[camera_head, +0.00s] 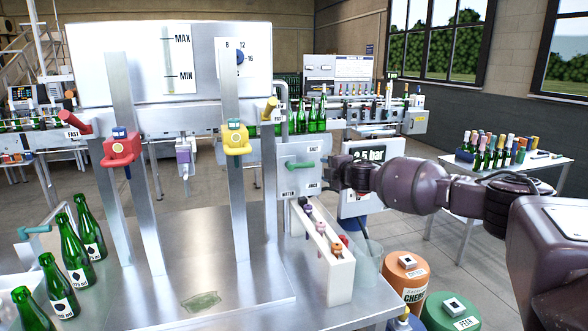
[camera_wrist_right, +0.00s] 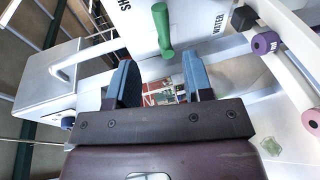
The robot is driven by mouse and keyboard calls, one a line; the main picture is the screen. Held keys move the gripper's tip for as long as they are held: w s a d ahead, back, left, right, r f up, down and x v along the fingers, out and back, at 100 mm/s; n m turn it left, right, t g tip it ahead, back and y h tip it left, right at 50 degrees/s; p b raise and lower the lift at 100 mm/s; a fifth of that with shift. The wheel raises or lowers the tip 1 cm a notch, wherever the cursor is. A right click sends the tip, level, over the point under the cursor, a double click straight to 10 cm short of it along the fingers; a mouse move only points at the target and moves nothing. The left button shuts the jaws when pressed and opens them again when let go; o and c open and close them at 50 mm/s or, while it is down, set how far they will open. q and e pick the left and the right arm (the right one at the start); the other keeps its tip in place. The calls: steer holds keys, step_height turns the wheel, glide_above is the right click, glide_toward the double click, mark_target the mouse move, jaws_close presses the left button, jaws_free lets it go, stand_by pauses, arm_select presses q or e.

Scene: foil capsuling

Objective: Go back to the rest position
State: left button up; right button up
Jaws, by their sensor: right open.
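My right arm comes in from the right in the head view. Its gripper (camera_head: 340,173) is beside the grey valve panel (camera_head: 299,157) with the green handle (camera_head: 295,172). In the right wrist view the gripper (camera_wrist_right: 160,82) has its two fingers apart with nothing between them. The green handle (camera_wrist_right: 162,28) stands beyond the fingertips, apart from them. The panel behind it carries the word WATER. My left gripper is in neither view.
A white rack (camera_head: 340,275) with coloured knobs stands below the panel. Green bottles (camera_head: 78,255) stand at the left of the metal table (camera_head: 225,225). An orange drum (camera_head: 406,275) and a green drum (camera_head: 452,315) stand below my right arm. A side table (camera_head: 485,175) holds several bottles.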

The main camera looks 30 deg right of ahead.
steer(key=shift+a, duration=0.1)
steer(key=a+f+y, duration=0.3)
steer(key=a+y, duration=0.1)
steer(key=a, duration=1.3)
steer(key=s+a+f+m+y, duration=0.2)
steer(key=s+a+f+m, duration=0.2)
steer(key=s+a+f, duration=0.75)
steer(key=s+a+f+m, duration=0.1)
steer(key=s+f, duration=0.1)
steer(key=s, duration=0.1)
steer(key=s+f+m, duration=0.2)
steer(key=s, duration=0.1)
steer(key=s+a+f+m+h, duration=0.1)
steer(key=s+f, duration=0.2)
steer(key=shift+a+g, duration=0.3)
steer(key=shift+a, duration=0.05)
steer(key=s+d+f+m+g+h, duration=0.1)
steer(key=s+d+f+m+h, duration=0.1)
steer(key=s+f+m, duration=0.2)
steer(key=s+d+f+m+g+h, duration=0.2)
steer(key=s+f+m, duration=0.2)
steer(key=s+f, duration=0.7)
steer(key=s, duration=0.9)
steer(key=shift+d+f+g+h, duration=0.15)
steer(key=shift+d+g+h, duration=0.1)
steer(key=shift+g+h, duration=0.05)
